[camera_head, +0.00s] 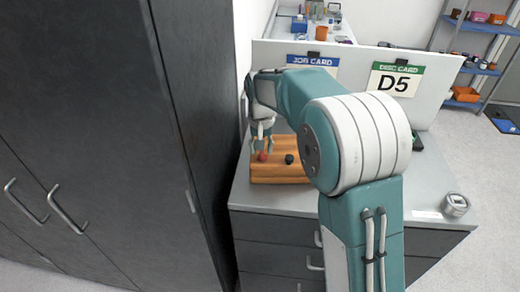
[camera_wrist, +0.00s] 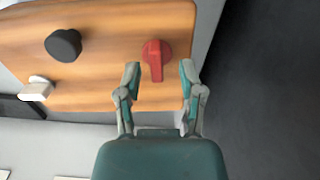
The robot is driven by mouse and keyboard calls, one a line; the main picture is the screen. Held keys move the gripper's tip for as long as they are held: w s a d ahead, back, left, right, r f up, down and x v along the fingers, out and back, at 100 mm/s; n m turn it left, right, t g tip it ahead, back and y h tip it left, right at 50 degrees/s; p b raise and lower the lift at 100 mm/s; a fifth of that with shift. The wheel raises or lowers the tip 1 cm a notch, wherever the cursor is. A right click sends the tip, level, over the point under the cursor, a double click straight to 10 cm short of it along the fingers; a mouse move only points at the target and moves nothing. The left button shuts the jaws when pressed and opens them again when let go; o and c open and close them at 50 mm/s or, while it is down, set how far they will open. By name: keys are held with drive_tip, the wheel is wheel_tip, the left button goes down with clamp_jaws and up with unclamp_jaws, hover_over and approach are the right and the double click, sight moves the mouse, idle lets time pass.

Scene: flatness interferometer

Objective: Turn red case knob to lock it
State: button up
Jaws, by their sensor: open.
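The red knob (camera_wrist: 157,57) sits on the face of the wooden case (camera_wrist: 115,20), near one end. It has a round base and a straight raised grip. In the wrist view my gripper (camera_wrist: 159,72) is open, with one fingertip on each side of the knob's grip and visible gaps on both sides. In the head view the red knob (camera_head: 263,156) is on the wooden case (camera_head: 280,179) on the counter, and my gripper (camera_head: 262,141) is just above it. A black knob (camera_wrist: 63,45) sits on the same case; it also shows in the head view (camera_head: 289,159).
A white latch-like piece (camera_wrist: 36,89) sits at the case's edge. A tall dark cabinet (camera_head: 90,120) stands close on the left. A white board with a "D5" card (camera_head: 394,80) stands behind the counter. A small metal tin (camera_head: 455,204) is at the counter's right.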

sight(260, 156)
wheel_tip(260, 156, up, 11)
drive_tip(key=shift+a, duration=0.2)
drive_tip(key=shift+r, duration=0.1)
drive_tip(key=s+d+r+t, duration=0.1)
drive_tip(key=s+d+r, duration=0.25)
drive_tip(key=s, duration=0.45)
drive_tip(key=s+d+r+t, duration=0.2)
drive_tip(key=s+d, duration=0.2)
drive_tip(key=s, duration=0.3)
drive_tip(key=s+d+f+t, duration=0.1)
drive_tip(key=s+d+f, duration=0.1)
drive_tip(key=s, duration=0.5)
drive_tip(key=s+d+f+t, duration=0.1)
drive_tip(key=s+f, duration=0.3)
drive_tip(key=s, duration=0.4)
drive_tip(key=shift+d+f+n+t, duration=0.2)
drive_tip(key=shift+d+n+t, duration=0.1)
drive_tip(key=shift+d, duration=0.25)
